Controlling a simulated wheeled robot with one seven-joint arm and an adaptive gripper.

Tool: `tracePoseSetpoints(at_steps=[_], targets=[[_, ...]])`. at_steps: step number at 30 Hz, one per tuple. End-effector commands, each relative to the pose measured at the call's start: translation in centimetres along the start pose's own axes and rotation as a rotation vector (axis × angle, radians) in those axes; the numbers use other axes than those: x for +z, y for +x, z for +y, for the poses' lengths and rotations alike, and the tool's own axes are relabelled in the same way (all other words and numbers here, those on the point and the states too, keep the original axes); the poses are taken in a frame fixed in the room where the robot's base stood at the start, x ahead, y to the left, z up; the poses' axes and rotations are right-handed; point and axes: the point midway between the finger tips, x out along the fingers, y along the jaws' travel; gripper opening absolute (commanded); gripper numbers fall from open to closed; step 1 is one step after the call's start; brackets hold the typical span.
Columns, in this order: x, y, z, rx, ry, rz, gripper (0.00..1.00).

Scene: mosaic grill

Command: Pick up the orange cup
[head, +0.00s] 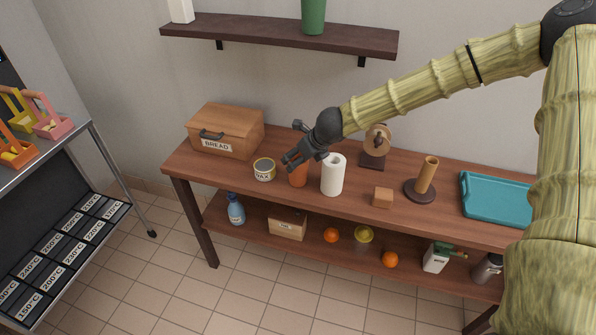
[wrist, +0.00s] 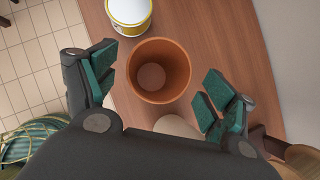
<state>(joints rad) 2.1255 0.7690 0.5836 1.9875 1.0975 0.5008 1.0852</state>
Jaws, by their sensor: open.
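The orange cup (head: 299,177) stands upright on the wooden table's top, between a wax tin and a white cylinder. In the wrist view the orange cup (wrist: 159,71) shows its open rim from above and looks empty. My gripper (head: 290,158) is above the cup in the head view and hides part of it. In the wrist view my gripper (wrist: 158,92) is open, with one green-padded finger to the left of the cup and one to the right. I cannot tell whether the fingers touch it.
The wax tin (head: 264,169) stands close left of the cup, the white cylinder (head: 333,175) close right. A bread box (head: 226,131), a small wooden block (head: 382,197), a wooden post on a round base (head: 425,180) and a teal tray (head: 492,199) share the tabletop. A shelf (head: 280,35) hangs above.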

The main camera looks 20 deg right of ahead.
Motion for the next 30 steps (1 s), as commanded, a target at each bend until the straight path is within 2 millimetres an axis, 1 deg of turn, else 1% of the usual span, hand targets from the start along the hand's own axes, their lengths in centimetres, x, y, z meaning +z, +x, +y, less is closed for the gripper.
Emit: tracePoseSetpoints(at_steps=[4,9,19,20,21,23,27,29,30], targets=[[-0.1,1.4,0.1,0.001,0.001,0.002,0.84],[-0.1,2.6,0.1,0.000,0.001,0.001,0.84],[0.0,2.9,0.1,0.000,0.000,0.000,0.84],[0.0,2.9,0.1,0.000,0.000,0.000,0.82],[0.0,2.9,0.1,0.000,0.000,0.000,0.75],[0.0,2.9,0.1,0.000,0.001,0.000,0.64],[0.0,2.9,0.1,0.000,0.001,0.000,0.39],[0.0,2.9,0.1,0.000,0.001,0.000,0.28],[0.0,2.9,0.1,0.000,0.001,0.000,0.26]])
